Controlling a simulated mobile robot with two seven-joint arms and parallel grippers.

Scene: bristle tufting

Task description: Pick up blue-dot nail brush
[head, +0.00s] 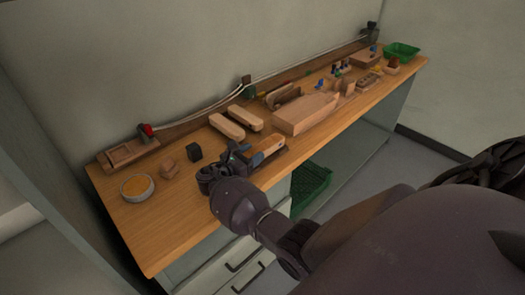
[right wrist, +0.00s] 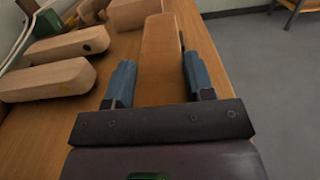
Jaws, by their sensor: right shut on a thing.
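My right gripper (head: 243,158) is low over the front of the bench, shut on a long tan wooden block (head: 268,147) shaped like a brush body. In the right wrist view this block (right wrist: 161,50) lies between my two blue fingers and points away from me. Its near end is hidden by my gripper, and I see no blue dot on it. Two rounded wooden brush bodies, one nearer (head: 227,126) and one farther (head: 244,118), lie apart from my gripper. My left gripper is not in view.
The wooden bench (head: 166,225) runs along the wall. A green basket (head: 402,51) is at the far end; a green crate (head: 311,185) is below the front edge.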

